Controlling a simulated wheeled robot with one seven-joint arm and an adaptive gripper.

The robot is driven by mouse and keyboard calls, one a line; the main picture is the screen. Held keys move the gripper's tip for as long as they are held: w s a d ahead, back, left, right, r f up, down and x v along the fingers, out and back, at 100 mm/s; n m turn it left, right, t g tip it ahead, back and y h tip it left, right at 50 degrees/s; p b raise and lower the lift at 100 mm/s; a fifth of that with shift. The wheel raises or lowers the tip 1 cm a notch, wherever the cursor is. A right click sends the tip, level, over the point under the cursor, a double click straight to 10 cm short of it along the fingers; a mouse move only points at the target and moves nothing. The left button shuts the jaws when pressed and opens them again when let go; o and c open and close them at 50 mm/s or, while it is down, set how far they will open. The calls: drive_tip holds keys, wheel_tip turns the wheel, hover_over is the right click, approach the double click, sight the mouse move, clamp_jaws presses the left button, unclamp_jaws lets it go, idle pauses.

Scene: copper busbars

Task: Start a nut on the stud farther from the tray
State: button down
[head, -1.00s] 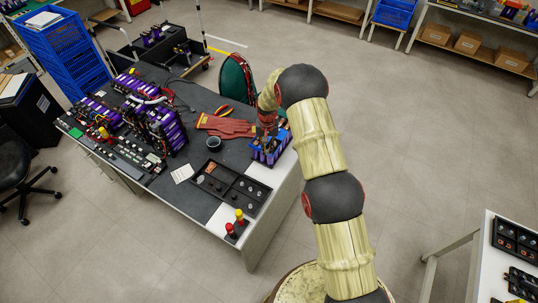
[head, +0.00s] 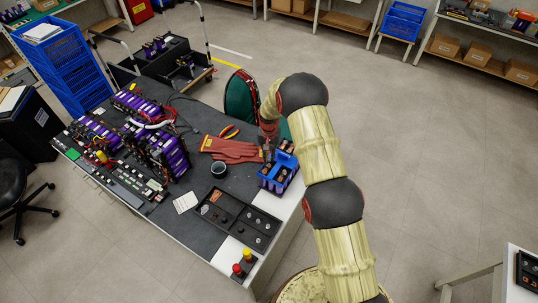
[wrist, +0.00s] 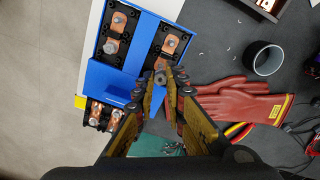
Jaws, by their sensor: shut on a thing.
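My gripper (wrist: 160,77) is shut on a small grey nut (wrist: 160,79) at its fingertips in the wrist view. It hangs over the inner edge of the blue battery module (wrist: 108,77), which also shows in the head view (head: 266,184). The module has dark terminal blocks with copper busbars. A bare stud shows on the busbar (wrist: 169,45) just above my fingertips in the picture. Another busbar (wrist: 117,24) lies at upper left, with a grey hex fastener (wrist: 110,47) near it. The black parts tray (head: 229,213) stands nearer the bench front. Height above the module is unclear.
Red gloves (head: 232,150) and orange-handled pliers (head: 229,131) lie beside the module. A dark cup (head: 218,170) stands near the tray. A red and yellow button box (head: 243,264) sits at the bench corner. Large purple battery packs (head: 160,150) fill the bench's left.

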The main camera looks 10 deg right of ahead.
sight(269, 164)
drive_tip(key=shift+f, duration=0.9)
drive_tip(key=shift+w+f, duration=0.1)
drive_tip(key=shift+w, duration=0.1)
drive_tip(key=shift+s, duration=0.1)
drive_tip(key=shift+s+b, duration=0.1)
drive_tip(key=shift+b, duration=0.25)
drive_tip(key=shift+f+b, duration=0.6)
drive_tip(key=shift+b, duration=0.6)
drive_tip(key=m+b, duration=0.2)
drive_tip(key=m, duration=0.4)
drive_tip(key=shift+f, duration=0.1)
idle(0.4)
